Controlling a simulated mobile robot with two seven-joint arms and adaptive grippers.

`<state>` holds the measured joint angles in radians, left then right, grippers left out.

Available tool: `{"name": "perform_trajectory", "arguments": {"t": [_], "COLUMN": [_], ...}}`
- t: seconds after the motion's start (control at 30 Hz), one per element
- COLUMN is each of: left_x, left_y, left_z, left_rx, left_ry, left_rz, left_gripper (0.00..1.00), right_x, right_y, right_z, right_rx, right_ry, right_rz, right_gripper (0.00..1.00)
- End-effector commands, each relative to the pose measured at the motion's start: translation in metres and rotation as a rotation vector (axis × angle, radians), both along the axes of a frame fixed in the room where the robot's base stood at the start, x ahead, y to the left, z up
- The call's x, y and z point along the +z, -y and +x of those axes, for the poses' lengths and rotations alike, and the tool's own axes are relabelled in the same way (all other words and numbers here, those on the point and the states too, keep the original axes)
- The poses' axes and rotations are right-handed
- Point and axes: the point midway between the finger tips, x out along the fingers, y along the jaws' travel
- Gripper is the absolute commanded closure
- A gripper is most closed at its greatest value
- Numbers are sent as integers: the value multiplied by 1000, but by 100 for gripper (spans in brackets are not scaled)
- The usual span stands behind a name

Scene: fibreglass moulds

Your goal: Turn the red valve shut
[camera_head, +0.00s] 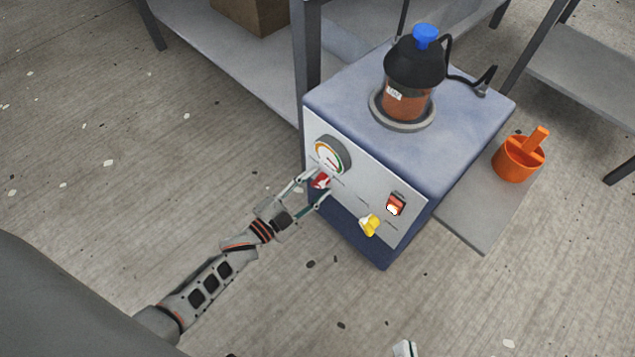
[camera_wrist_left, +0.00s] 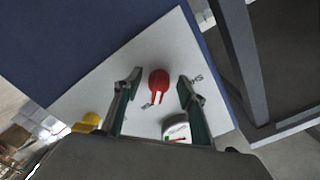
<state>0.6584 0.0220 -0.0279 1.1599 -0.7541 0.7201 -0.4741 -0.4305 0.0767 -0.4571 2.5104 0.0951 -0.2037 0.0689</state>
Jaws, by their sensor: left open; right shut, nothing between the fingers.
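The red valve (camera_head: 321,181) sits on the pale front panel of the blue machine, just below the gauge. My left gripper (camera_head: 318,184) is open, with its fingers on either side of the red valve. In the left wrist view the red valve (camera_wrist_left: 158,84) lies between the two open fingertips (camera_wrist_left: 160,86), with clear gaps on both sides and a white mark on its handle. I cannot tell how far the fingers are from the panel. Only a small pale part of my right gripper (camera_head: 405,348) shows at the bottom edge of the head view.
The panel also bears a round gauge (camera_head: 332,155), a yellow valve (camera_head: 369,225) and a red lit switch (camera_head: 396,204). A dark pot with a blue cap (camera_head: 425,37) stands on top. Floor left is clear.

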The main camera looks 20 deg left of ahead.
Motion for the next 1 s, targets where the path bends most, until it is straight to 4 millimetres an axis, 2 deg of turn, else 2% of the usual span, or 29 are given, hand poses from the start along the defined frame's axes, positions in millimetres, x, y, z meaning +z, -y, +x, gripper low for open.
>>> {"name": "perform_trajectory", "arguments": {"t": [0.37,0.5,0.77,1.0], "left_x": [0,0,0,1], "left_y": [2,2,2,2], "left_z": [6,6,6,7], "left_rx": [0,0,0,-1], "left_ry": [0,0,-3,-30], "left_rz": [-1,-1,-8,-82], "left_gripper": [60,96,97,97], "right_x": [0,0,0,3], "right_y": [-2,-2,-2,1], "right_z": [-1,-1,0,2], "right_rx": [-5,-5,-5,0], "right_ry": [-4,-4,-2,9], "right_rz": [15,15,13,-8], "right_gripper": [100,100,100,100]}}
